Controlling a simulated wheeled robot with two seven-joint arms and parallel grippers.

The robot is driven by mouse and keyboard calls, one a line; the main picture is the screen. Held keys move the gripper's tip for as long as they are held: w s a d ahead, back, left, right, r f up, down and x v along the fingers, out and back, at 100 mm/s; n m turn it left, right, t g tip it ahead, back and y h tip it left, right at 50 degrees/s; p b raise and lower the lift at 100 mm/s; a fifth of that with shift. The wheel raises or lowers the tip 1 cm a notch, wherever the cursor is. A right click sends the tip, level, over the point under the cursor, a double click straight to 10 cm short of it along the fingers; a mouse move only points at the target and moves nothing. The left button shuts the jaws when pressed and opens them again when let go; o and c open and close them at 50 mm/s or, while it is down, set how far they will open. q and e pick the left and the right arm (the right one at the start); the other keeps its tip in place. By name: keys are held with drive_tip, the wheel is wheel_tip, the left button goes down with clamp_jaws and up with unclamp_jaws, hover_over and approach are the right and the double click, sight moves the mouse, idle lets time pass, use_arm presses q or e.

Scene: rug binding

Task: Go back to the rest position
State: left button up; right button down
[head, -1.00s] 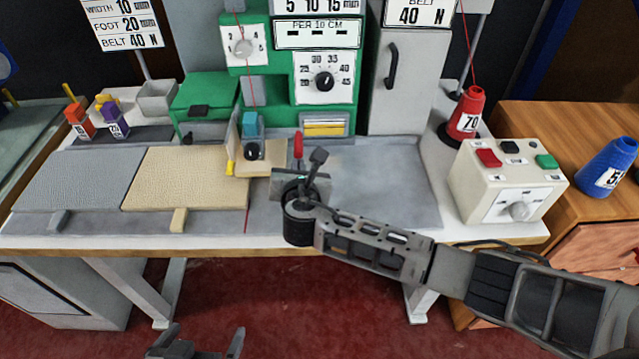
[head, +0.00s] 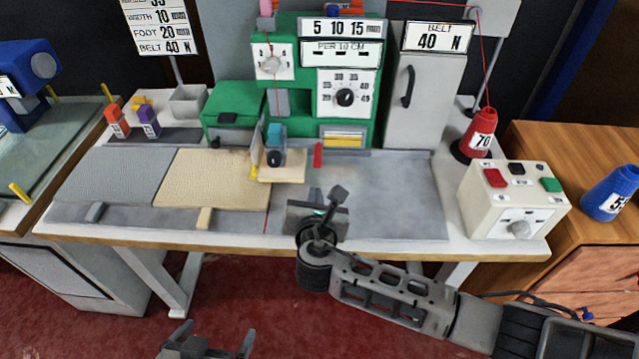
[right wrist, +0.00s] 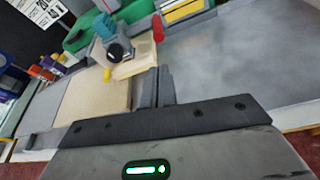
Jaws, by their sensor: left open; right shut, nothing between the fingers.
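My right gripper (head: 338,192) is shut and empty, above the front part of the grey work surface (head: 395,195). It is in front of the red lever (head: 318,154) of the green sewing machine (head: 235,105) and apart from it. In the right wrist view its closed fingers (right wrist: 160,88) stand close together, just right of the beige rug piece (right wrist: 92,105). My left gripper (head: 205,345) is at the bottom edge of the head view, low in front of the table, open and empty; most of its arm is out of view.
A beige rug (head: 212,180) and a grey rug (head: 118,175) lie flat on the table's left half. A cream control box (head: 515,215) and a red thread cone (head: 482,130) stand at the right. A blue cone (head: 610,195) sits on the wooden cabinet. Red floor lies in front.

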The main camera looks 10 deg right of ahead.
drive_tip(key=shift+s, duration=0.3)
drive_tip(key=s+m+g, duration=0.1)
drive_tip(key=m, duration=0.1)
drive_tip(key=s+d+f+m, duration=0.1)
drive_tip(key=s+m, duration=0.1)
drive_tip(key=s+m+g, duration=0.1)
drive_tip(key=m, duration=0.1)
drive_tip(key=shift+s+d+f+g, duration=0.15)
drive_tip(key=shift+f+g, duration=0.1)
drive_tip(key=shift+g, duration=0.05)
drive_tip(key=s+d+r+m+g+y, duration=0.1)
drive_tip(key=s+d+m+g, duration=0.3)
drive_tip(key=s+d+m, duration=0.55)
drive_tip(key=s+d+m+g, duration=0.4)
drive_tip(key=s+d+m, duration=0.1)
drive_tip(key=s+m, duration=0.9)
drive_tip(key=w+a+f+t+y, duration=0.2)
drive_tip(key=w+a+f+t, duration=0.2)
drive_tip(key=f, duration=0.5)
drive_tip(key=shift+w+a+f+m+t+y, duration=0.3)
drive_tip(key=shift+w+m+t+y, duration=0.1)
drive_tip(key=shift+w+t, duration=0.8)
